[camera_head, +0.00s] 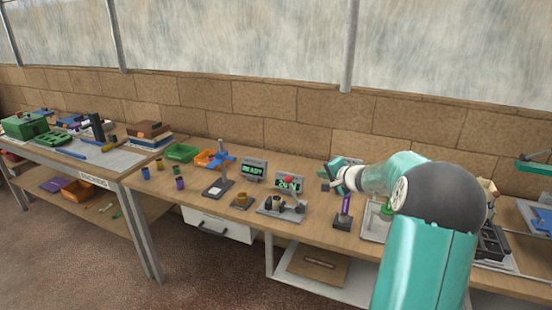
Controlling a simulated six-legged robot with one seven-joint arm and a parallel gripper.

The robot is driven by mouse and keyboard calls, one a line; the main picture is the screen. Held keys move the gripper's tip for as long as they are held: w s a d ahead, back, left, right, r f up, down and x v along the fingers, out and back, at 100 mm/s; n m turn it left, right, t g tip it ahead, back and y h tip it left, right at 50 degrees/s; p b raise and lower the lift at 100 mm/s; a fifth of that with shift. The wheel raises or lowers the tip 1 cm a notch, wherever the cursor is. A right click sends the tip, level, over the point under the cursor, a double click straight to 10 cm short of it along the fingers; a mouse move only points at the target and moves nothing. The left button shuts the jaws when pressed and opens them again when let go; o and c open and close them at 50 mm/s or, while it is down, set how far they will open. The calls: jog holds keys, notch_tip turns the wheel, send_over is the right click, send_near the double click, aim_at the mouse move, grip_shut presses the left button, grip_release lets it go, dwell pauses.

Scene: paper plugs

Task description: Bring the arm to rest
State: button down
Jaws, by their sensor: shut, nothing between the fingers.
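My arm, teal with a dark grey joint, rises at the right of the head view and bends left over the workbench (262,226). My gripper (328,182) is at its end, above the bench near the wall. It is shut and holds nothing that I can see. It is small in the picture, and my arm hides part of the bench behind it. A purple piece (346,204) stands upright in a dark holder below and right of my gripper, apart from it.
Green (181,152) and orange (209,159) trays sit farther left. A second table (75,160) is at far left. The brick wall (270,120) closes the back.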

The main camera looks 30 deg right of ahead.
jog(key=shift+a, duration=0.1)
jog(key=s+a+r+n+g+y, duration=0.1)
jog(key=s+a+r+n+g, duration=0.15)
jog(key=a, duration=0.65)
jog(key=s+a+r+n+g+y, duration=0.1)
jog(key=s+a+r+n, duration=0.15)
jog(key=a, duration=0.75)
jog(key=s+a+r+n+g+y, duration=0.1)
jog(key=s+a+r+n+y, duration=0.15)
jog(key=a, duration=0.65)
jog(key=s+a+n+g+h, duration=0.25)
jog(key=s+a+n, duration=0.25)
jog(key=s+a, duration=0.6)
jog(key=s+f+n+h, duration=0.2)
jog(key=s, duration=1.1)
jog(key=shift+s+a+f+g, duration=0.15)
jog(key=shift+s+a+g, duration=0.15)
jog(key=shift+a+g, duration=0.1)
